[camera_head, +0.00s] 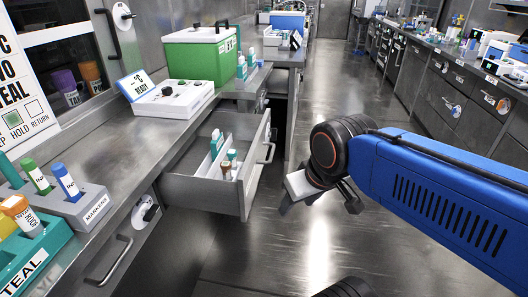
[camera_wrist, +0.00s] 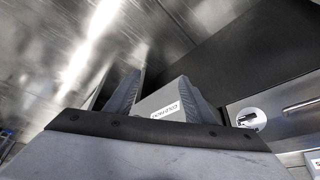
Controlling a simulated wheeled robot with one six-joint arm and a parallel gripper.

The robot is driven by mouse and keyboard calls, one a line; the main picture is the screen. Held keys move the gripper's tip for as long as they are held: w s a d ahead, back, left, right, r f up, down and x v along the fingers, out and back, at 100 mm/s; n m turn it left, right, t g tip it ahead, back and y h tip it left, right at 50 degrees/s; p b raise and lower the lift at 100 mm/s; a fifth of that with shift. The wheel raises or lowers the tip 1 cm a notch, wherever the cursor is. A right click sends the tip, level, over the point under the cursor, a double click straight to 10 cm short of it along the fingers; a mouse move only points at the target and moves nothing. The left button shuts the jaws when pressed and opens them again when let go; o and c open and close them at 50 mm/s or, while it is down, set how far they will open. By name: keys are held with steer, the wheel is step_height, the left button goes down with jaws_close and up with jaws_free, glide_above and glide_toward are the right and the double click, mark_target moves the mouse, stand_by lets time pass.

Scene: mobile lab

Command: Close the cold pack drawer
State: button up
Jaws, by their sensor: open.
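The open drawer (camera_head: 203,196) is pulled out from under the left counter, with white dividers and several small vials inside. Its grey front carries a bar handle (camera_head: 268,152). My gripper (camera_head: 314,201) is to the right of the drawer front, over the aisle and apart from the front in the head view. In the wrist view my open gripper (camera_wrist: 162,95) has a grey panel (camera_wrist: 160,97) with a small white label between its fingers; the label is upside down and hard to read. Nothing is held.
A green cooler box (camera_head: 196,55) and a white device marked READY (camera_head: 172,100) stand on the left counter. A closed drawer handle (camera_head: 110,262) sticks out below. The aisle floor (camera_head: 320,90) is clear.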

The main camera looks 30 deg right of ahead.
steer(key=shift+m+y, duration=0.3)
steer(key=shift+m, duration=0.1)
steer(key=w, duration=0.1)
steer(key=w+r, duration=0.1)
steer(key=w, duration=0.1)
steer(key=w+r, duration=0.1)
steer(key=w, duration=0.1)
steer(key=shift+d, duration=0.1)
jaws_close()
steer(key=w+d+r+m+y, duration=0.1)
steer(key=w+d+r+m, duration=0.2)
steer(key=w, duration=1)
steer(key=w+d+t, duration=0.1)
steer(key=w+d, duration=0.8)
steer(key=w, duration=0.1)
steer(key=m+t, duration=0.1)
steer(key=m, duration=0.1)
glide_toward(267, 132)
steer(key=shift+d+x, duration=0.15)
steer(key=shift+x, duration=0.95)
steer(key=shift+d+x, duration=0.15)
steer(key=shift+x, duration=1)
